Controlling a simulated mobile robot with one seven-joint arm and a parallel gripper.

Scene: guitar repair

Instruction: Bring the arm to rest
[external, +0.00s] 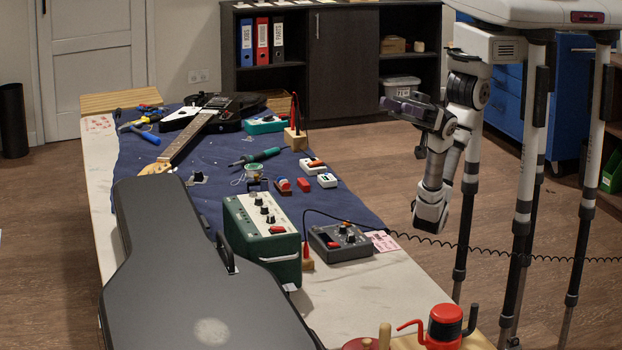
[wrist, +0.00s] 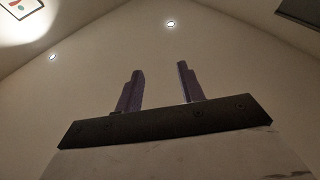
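My arm (external: 466,95) is folded at the right of the external view, beside the workbench and clear of it. My gripper (external: 390,104) is at the arm's end, above the level of the bench top and pointing left in the picture. In the wrist view its two fingers (wrist: 160,75) stand apart with nothing between them.
The workbench (external: 365,290) bears a dark guitar case (external: 190,270), a green amplifier (external: 262,235), a grey pedal (external: 338,243), a guitar (external: 195,130) and small tools. A coiled cable (external: 500,255) hangs near my legs. Open floor (external: 410,190) lies between bench and arm.

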